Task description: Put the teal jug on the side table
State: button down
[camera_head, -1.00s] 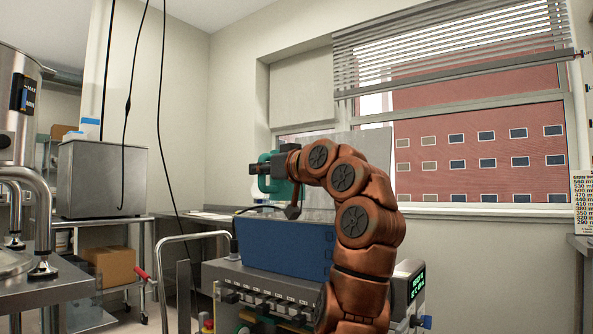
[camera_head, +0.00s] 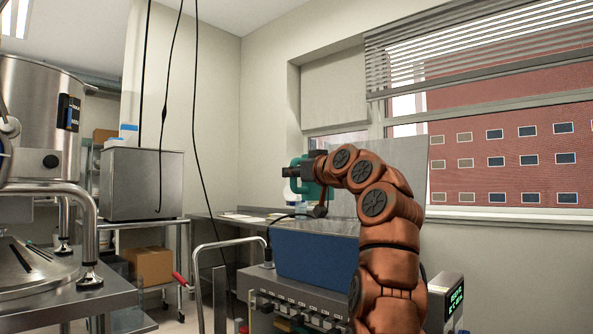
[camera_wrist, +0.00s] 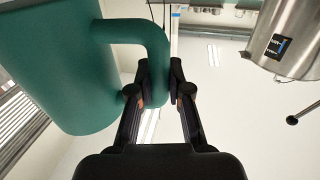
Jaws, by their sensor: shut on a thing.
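The teal jug (camera_wrist: 62,65) fills the left of the wrist view, with its handle (camera_wrist: 150,55) between the fingers of my gripper (camera_wrist: 159,92). My gripper is shut on the handle. In the head view the teal jug (camera_head: 301,180) is held up in the air at the end of my arm, above and behind a blue bin, partly hidden by my gripper (camera_head: 312,172). I cannot tell for sure which surface is the side table; a metal table (camera_head: 58,290) stands at the lower left.
A blue bin (camera_head: 315,257) sits on my base in front. A steel kettle (camera_head: 38,110) stands at the left. A metal box (camera_head: 140,185) rests on a wheeled rack holding a cardboard box (camera_head: 148,266). A counter (camera_head: 222,228) with papers runs below the window. Dark cables hang down.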

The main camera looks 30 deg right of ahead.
jog(key=shift+w+d+r, duration=0.25)
jog(key=shift+w, duration=0.1)
jog(key=shift+w+d+p, duration=0.15)
jog(key=shift+w+p, duration=0.2)
jog(key=shift+p, duration=0.05)
jog(key=shift+w+d+h, duration=0.15)
jog(key=shift+w+h, duration=0.15)
jog(key=shift+w, duration=0.1)
jog(key=shift+w+d+r+p, duration=0.1)
jog(key=shift+w+r+p, duration=0.1)
jog(key=shift+w+p, duration=0.35)
dwell(0.4)
jog(key=shift+w+d+p, duration=0.1)
jog(key=shift+w+p, duration=0.15)
jog(key=shift+p, duration=0.1)
jog(key=shift+w+m+p, duration=0.3)
jog(key=shift+w, duration=0.15)
jog(key=shift+w+d+f+h, duration=0.15)
jog(key=shift+d+h, duration=0.1)
jog(key=shift+h, duration=0.15)
jog(key=shift+w+r+p, duration=0.2)
jog(key=shift+w+p, duration=0.25)
jog(key=shift+p, duration=0.05)
